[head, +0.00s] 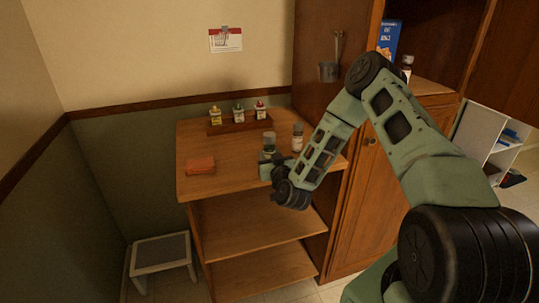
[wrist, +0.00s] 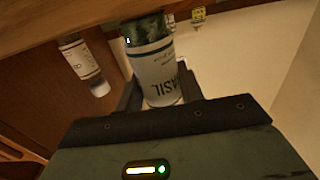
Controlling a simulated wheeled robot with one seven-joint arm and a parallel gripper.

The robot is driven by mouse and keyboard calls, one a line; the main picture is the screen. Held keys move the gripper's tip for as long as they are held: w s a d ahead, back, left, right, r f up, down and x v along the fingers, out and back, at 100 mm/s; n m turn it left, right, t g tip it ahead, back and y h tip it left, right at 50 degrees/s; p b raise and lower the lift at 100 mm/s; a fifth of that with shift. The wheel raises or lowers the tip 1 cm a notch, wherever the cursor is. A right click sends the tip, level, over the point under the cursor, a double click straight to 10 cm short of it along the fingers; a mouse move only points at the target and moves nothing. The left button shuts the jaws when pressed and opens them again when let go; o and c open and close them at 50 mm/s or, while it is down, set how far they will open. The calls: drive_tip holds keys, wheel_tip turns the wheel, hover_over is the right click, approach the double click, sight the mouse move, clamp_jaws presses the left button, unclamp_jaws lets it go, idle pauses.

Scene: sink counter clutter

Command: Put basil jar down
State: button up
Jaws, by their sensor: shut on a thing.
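The basil jar (wrist: 158,70) has a white label reading BASIL and a dark green band at its base. My gripper (wrist: 160,98) is shut on it in the wrist view, which is upside down. The jar is roughly upright, its base close to the wooden counter (wrist: 60,15); I cannot tell whether they touch. In the head view the jar (head: 268,140) shows at the counter's (head: 225,165) right half, with my gripper (head: 268,165) at its near side, partly hiding it.
A second jar (head: 298,137) stands just right of the basil jar. A wooden rack (head: 232,126) with small bottles is behind. A reddish-orange block (head: 200,166) lies at the left front. Bare counter lies between block and jar. A tall cabinet (head: 320,110) borders the right.

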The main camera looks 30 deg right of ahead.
drive_tip(key=shift+f, duration=0.1)
drive_tip(key=o, duration=1.1)
drive_tip(key=shift+c, duration=0.2)
